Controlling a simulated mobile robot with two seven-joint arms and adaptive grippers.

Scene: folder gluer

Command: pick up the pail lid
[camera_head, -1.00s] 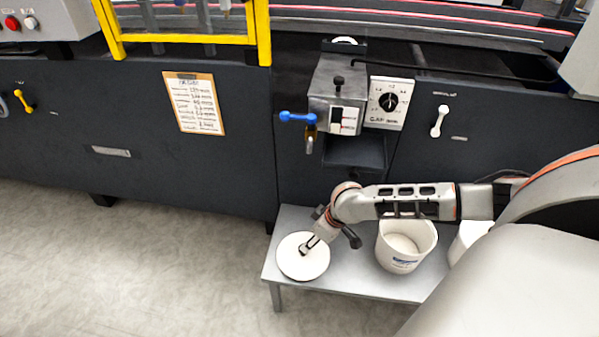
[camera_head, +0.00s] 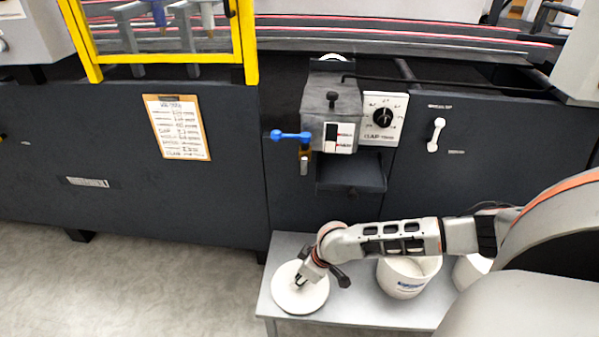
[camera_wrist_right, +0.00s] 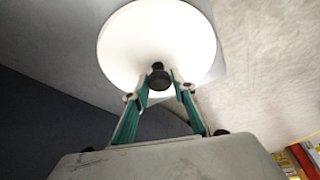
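The pail lid (camera_head: 288,299) is a white disc lying flat at the left end of the low grey bench. In the right wrist view the lid (camera_wrist_right: 130,45) carries a dark knob (camera_wrist_right: 160,79) on its face. My right gripper (camera_head: 301,282) reaches down over the lid's middle. In the wrist view the right gripper's fingertips (camera_wrist_right: 160,76) stand apart on either side of the knob, open; whether they touch it is hard to see. My left gripper is not in view.
A white pail (camera_head: 402,283) stands on the bench (camera_head: 352,303) right of the lid, partly under my right arm. Another white container (camera_head: 468,272) is beside it. Behind are a blue-handled valve (camera_head: 291,136) and a ledge (camera_head: 350,177) on the dark machine.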

